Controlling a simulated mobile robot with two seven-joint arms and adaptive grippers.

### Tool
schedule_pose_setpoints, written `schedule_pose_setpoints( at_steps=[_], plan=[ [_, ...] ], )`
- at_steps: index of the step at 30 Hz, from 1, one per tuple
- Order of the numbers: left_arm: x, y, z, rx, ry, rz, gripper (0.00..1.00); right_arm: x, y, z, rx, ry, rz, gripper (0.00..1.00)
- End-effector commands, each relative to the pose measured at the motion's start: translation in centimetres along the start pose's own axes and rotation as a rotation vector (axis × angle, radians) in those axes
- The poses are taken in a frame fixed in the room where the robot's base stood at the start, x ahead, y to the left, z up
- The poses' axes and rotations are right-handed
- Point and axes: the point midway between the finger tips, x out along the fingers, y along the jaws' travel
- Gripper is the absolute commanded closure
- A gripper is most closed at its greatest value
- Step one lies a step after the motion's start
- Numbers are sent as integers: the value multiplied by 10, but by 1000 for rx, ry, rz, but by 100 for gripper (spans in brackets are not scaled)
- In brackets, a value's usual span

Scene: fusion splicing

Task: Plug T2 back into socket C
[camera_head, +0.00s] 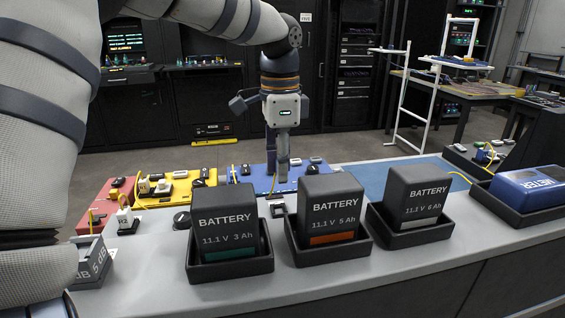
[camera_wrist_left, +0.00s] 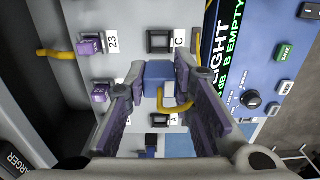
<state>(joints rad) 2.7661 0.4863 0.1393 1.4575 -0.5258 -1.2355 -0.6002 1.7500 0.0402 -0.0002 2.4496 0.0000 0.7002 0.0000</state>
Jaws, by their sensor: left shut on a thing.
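My left gripper (camera_head: 277,178) points straight down over the blue board (camera_head: 245,171) behind the batteries. In the left wrist view its two purple-padded fingers (camera_wrist_left: 161,78) are shut on a blue plug (camera_wrist_left: 158,72) with a yellow cable. I take this plug to be T2; no label on it is readable. Socket C (camera_wrist_left: 159,40), a dark square opening beside the letter C, lies just above the plug in that view and looks empty. The plug appears apart from it; its height above the panel cannot be told. My right gripper is not in view.
Purple plugs (camera_wrist_left: 90,45) sit left of socket C, one beside the label 23. A display panel (camera_wrist_left: 225,50) is to its right. Three batteries (camera_head: 228,222) in black trays and a blue meter (camera_head: 530,187) line the front. Yellow (camera_head: 178,188) and red boards (camera_head: 100,205) lie left.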

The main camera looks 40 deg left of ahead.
Motion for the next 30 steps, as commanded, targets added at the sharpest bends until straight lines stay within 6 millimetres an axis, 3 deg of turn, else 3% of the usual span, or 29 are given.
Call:
schedule_pose_setpoints(
  at_steps=[15, 30],
  plan=[
    [54, 0, 0, 0, -1, 2, 100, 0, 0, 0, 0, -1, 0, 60],
    [62, 0, 0, 0, 0, 0, 100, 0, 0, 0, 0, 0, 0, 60]
  ],
)
